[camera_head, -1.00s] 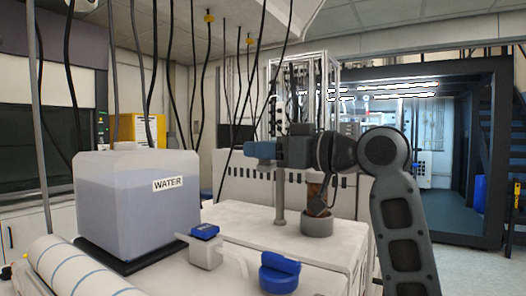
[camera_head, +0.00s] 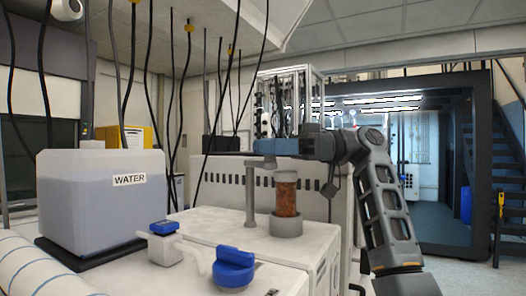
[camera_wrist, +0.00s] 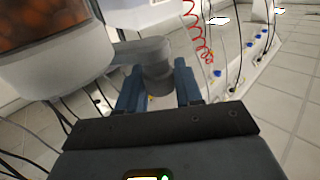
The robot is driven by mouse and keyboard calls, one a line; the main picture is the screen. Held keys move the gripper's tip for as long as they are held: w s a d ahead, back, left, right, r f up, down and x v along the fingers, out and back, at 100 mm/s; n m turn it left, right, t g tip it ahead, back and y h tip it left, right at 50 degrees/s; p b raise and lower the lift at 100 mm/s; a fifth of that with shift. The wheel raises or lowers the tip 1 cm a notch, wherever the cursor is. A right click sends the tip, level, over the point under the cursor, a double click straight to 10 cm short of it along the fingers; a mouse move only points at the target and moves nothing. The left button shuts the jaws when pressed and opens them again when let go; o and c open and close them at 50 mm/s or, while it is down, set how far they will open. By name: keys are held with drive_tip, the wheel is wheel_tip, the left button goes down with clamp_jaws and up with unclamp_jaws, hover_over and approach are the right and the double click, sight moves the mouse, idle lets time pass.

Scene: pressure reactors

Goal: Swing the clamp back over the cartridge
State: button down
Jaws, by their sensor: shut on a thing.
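The cartridge (camera_head: 286,197) is a clear cylinder with orange-brown filling. It stands upright in a grey cup (camera_head: 286,225) on the white bench top, and its filled body shows at the upper left of the wrist view (camera_wrist: 40,22). The clamp (camera_head: 261,161) is a grey arm on a thin post left of the cartridge. In the wrist view the clamp (camera_wrist: 140,50) has its round end between my blue fingers. My gripper (camera_head: 264,147) is shut on the clamp, above the post; it also shows in the wrist view (camera_wrist: 158,88). Whether the clamp covers the cartridge's top is unclear.
A water tank (camera_head: 95,215) stands on the left. Blue-topped fittings (camera_head: 234,267) sit at the bench front. Black cables (camera_head: 180,90) hang behind. A white cabinet (camera_head: 225,187) stands close behind the post. The bench right of the cup is clear.

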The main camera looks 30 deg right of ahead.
drive_tip(key=shift+d+n+g, duration=0.45)
drive_tip(key=shift+n+g, duration=0.05)
drive_tip(key=shift+g, duration=0.2)
drive_tip(key=c, duration=0.8)
unclamp_jaws()
drive_tip(key=shift+c, duration=0.2)
drive_tip(key=b+v, duration=0.1)
drive_tip(key=v, duration=0.6)
drive_tip(key=shift+d+b, duration=0.3)
drive_tip(key=shift+d, duration=0.15)
drive_tip(key=shift+o, duration=0.2)
drive_tip(key=shift+f, duration=0.1)
